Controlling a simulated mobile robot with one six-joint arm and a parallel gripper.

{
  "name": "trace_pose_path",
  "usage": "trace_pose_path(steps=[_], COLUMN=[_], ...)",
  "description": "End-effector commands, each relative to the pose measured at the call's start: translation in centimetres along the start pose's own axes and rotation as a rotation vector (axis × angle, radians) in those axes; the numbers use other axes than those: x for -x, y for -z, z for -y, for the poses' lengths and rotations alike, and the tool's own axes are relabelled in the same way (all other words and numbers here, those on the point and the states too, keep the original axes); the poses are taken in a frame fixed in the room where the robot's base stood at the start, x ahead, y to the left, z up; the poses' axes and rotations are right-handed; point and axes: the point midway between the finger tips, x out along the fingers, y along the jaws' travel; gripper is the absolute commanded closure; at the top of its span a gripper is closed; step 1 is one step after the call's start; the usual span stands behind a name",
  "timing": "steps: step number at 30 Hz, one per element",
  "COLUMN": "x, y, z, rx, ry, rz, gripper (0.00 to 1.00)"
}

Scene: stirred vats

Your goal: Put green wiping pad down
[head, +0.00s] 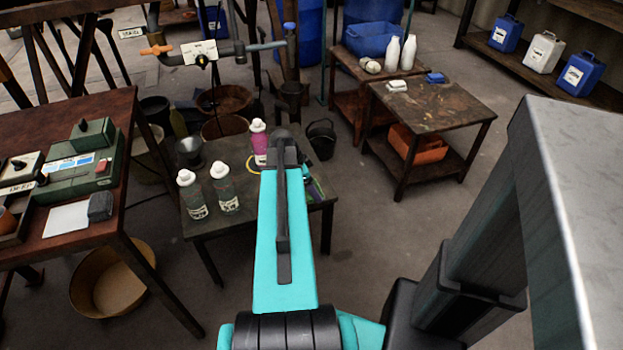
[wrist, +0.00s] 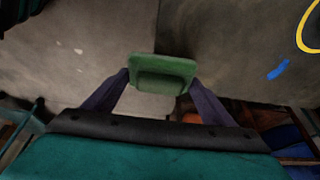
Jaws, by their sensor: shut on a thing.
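The green wiping pad (wrist: 160,74) shows in the middle of the wrist view. My gripper (wrist: 160,80) is shut on it, with one dark finger at each side of the pad. Behind the pad is a grey surface; I cannot tell how large the gap to it is. In the head view my arm reaches over a low dark table (head: 212,238) and hides most of the gripper, and I cannot make out the pad clearly there.
Two white-capped bottles (head: 225,188) and a magenta bottle (head: 258,143) stand on the low table. A yellow loop (wrist: 308,28) and a blue strip (wrist: 278,70) lie at right in the wrist view. A workbench (head: 100,215) stands left; a side table (head: 432,108) stands back right.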

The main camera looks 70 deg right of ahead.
Motion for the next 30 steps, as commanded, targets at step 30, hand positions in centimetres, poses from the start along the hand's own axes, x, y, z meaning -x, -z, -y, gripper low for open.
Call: trace_pose_path(steps=[30], x=[-1.4], y=[1.8], z=[6.4], rx=[-0.001], ry=[0.0], rz=[0.0], gripper=[0.49])
